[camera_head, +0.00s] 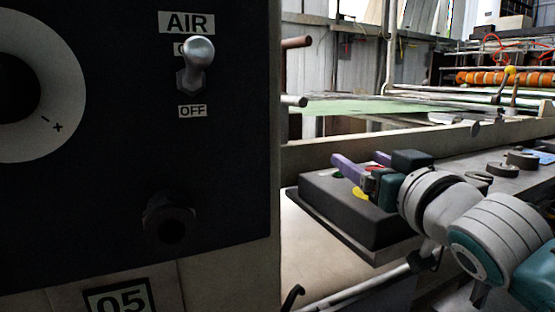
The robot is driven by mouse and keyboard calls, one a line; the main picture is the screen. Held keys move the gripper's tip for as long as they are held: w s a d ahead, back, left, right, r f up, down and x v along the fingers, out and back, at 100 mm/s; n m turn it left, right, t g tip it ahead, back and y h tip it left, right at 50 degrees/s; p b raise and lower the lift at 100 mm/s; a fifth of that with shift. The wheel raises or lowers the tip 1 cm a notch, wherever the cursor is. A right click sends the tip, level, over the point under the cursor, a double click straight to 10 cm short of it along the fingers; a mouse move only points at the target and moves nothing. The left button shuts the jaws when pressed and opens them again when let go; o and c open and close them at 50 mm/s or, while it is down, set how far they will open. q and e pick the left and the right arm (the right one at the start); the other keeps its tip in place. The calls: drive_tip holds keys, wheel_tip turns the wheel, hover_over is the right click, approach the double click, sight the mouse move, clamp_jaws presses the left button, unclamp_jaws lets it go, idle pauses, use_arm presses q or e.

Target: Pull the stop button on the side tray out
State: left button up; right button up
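A black control box (344,210) lies on the side tray (300,250), right of the dark panel. On its top I see a small green button (338,174) and part of a yellow disc (360,194). A bit of red, probably the stop button (374,168), shows between the purple fingers of my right gripper (357,157). The fingers are apart, one in front of the red part and one behind it. The near finger and gripper body hide most of the button, so I cannot tell whether they touch it. My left gripper is not in view.
The dark panel (100,215) fills the left side close by, with an AIR toggle (197,60), a round dial (45,85) and a dark knob (170,220). A machine rail (450,148) runs behind the box. Rollers (500,78) stand further back.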

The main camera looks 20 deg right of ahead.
drive_tip(key=s, duration=0.3)
drive_tip(key=s+a+p, duration=0.1)
drive_tip(key=s, duration=0.2)
drive_tip(key=s+p, duration=0.1)
drive_tip(key=s, duration=0.3)
drive_tip(key=shift+a, duration=0.2)
idle(0.3)
